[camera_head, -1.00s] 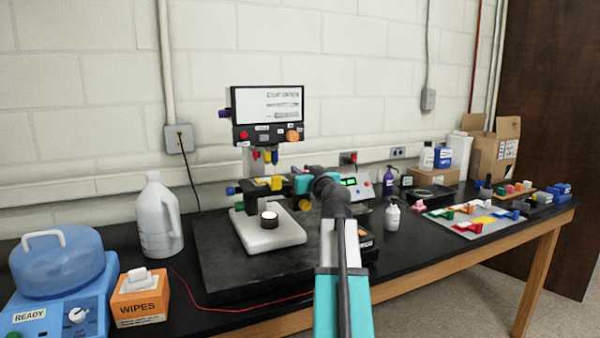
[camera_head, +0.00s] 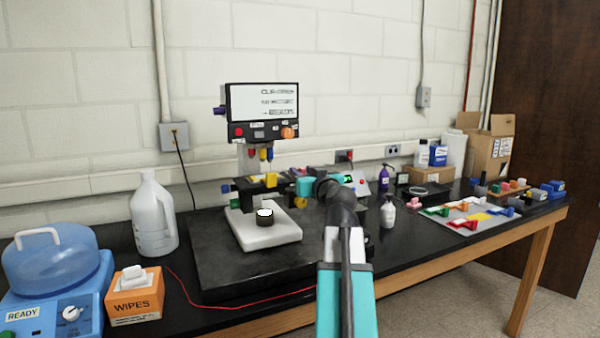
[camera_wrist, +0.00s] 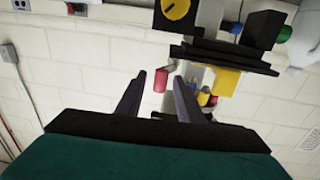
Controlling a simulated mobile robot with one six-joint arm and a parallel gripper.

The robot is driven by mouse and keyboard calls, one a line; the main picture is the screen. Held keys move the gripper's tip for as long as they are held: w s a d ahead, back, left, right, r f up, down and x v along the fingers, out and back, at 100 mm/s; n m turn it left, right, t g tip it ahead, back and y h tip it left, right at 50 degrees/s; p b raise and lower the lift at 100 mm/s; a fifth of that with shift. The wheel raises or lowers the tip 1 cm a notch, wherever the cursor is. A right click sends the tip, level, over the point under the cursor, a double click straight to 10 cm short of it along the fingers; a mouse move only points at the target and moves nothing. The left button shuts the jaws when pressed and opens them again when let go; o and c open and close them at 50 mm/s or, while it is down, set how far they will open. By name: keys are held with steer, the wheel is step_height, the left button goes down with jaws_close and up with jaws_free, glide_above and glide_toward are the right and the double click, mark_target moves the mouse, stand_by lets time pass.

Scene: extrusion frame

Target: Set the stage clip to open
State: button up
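The microscope (camera_head: 250,160) stands on a dark slab, with a screen on top and red, yellow and blue objectives below it. Its dark stage (camera_head: 247,191) carries a yellow block (camera_head: 270,180), which may be the stage clip; its setting is too small to tell. My gripper's teal and dark wrist is just right of the stage, and the fingers are hard to make out there. In the wrist view my gripper (camera_wrist: 158,88) is open, with a gap between its two dark fingers and nothing held. A red cylinder (camera_wrist: 160,80) and a yellow part (camera_wrist: 225,82) of the microscope show beyond the fingers.
A white jug (camera_head: 153,215), an orange wipes box (camera_head: 134,295) and a blue-lidded device (camera_head: 55,270) stand left. A white bottle (camera_head: 388,212) and a tray of coloured pieces (camera_head: 470,215) stand right. A red cable (camera_head: 240,305) crosses the front of the bench.

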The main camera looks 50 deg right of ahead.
steer(key=b+v, duration=0.1)
steer(key=v, duration=0.7)
steer(key=shift+s+a, duration=0.2)
steer(key=shift+s, duration=0.15)
stand_by(0.4)
